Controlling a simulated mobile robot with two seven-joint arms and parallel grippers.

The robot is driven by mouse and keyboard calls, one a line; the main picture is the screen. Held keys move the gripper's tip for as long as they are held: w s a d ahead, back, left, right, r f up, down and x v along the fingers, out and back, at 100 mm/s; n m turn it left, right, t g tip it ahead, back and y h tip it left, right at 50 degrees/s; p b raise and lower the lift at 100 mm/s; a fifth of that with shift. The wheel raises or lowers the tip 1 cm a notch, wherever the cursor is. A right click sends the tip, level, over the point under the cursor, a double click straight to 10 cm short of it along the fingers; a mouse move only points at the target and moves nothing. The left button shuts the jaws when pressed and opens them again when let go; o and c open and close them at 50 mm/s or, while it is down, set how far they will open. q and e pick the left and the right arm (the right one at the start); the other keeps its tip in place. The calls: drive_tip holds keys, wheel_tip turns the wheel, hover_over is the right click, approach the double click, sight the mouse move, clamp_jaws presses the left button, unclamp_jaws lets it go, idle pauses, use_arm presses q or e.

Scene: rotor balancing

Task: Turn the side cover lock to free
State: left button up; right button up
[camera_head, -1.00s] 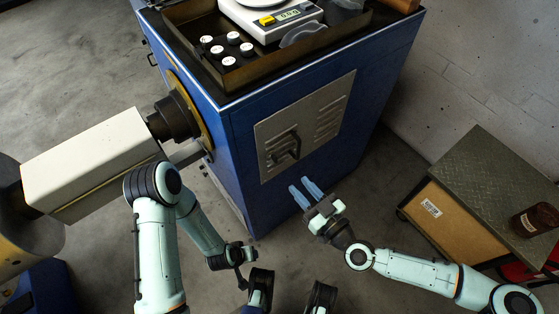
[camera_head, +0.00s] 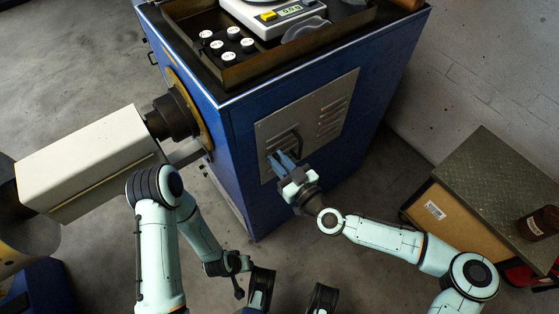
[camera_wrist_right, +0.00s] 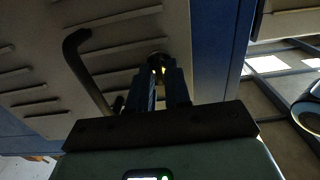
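The grey louvred side cover (camera_head: 335,105) is on the front of the blue cabinet. It has a dark bar handle (camera_head: 296,140), also in the right wrist view (camera_wrist_right: 88,72). A small dark round part with a yellowish glint (camera_wrist_right: 157,62), likely the lock, shows at my right fingertips in the wrist view. My right gripper (camera_head: 281,159) points at the cover's lower part. Its two fingers (camera_wrist_right: 165,82) are parted by a narrow gap, tips at the lock; contact cannot be told. The head view hides the lock behind the fingers. My left gripper (camera_head: 238,272) hangs low, away from the cover.
A tray (camera_head: 235,75) with several white-topped weights and a scale (camera_head: 285,15) stands on the cabinet (camera_head: 240,130). The floor between is clear.

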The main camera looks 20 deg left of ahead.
clamp_jaws()
drive_tip(key=shift+m, duration=0.3)
use_arm(q)
drive_tip(key=shift+w+d+r+t+p, duration=0.2)
drive_tip(key=shift+w+r+t+p, duration=0.25)
drive_tip(key=shift+w+r, duration=0.55)
use_arm(e)
drive_tip(key=shift+w+d+f+m, duration=0.1)
drive_tip(key=shift+m, duration=4.2)
drive_tip(key=shift+f+m, duration=0.1)
drive_tip(key=shift+m, duration=4.2)
